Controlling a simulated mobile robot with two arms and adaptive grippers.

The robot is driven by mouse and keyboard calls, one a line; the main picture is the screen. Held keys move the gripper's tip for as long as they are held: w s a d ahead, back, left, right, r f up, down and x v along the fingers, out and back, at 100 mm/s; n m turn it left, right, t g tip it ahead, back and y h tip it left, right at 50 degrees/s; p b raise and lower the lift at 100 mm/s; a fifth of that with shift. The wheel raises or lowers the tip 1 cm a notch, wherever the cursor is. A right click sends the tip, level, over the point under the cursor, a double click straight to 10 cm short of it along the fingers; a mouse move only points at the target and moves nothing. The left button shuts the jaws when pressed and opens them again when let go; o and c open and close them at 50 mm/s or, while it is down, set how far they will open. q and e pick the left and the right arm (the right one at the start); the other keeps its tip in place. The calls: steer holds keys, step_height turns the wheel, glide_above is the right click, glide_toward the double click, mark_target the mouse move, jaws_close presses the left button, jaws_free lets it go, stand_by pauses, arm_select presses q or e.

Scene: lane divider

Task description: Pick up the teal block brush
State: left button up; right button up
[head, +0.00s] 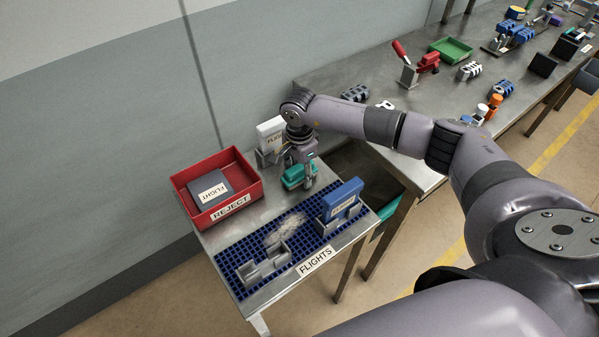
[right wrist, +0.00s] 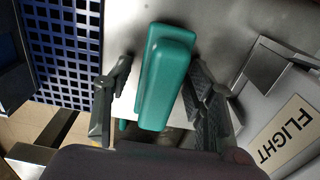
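In the right wrist view the brush (right wrist: 166,80) lies between the two open fingers of my right gripper (right wrist: 160,95). A gap shows beside the left finger; the right finger is close to the brush, and I cannot tell if it touches. My left gripper is not in view.
The red REJECT bin (head: 180,181) holds a dark FLIGHT block (head: 211,188). A white FLIGHT block (head: 269,134) stands behind my gripper. A blue block (head: 343,198) stands in a grey holder on the blue grid (head: 310,238), with an empty holder (head: 263,266) and pale dust nearby.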

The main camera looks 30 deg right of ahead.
mark_target(299, 166)
steer(key=c, duration=1)
steer(key=shift+r, duration=0.1)
step_height(299, 166, up, 20)
steer(key=b, duration=0.4)
steer(key=o, duration=0.6)
steer(key=c, duration=0.5)
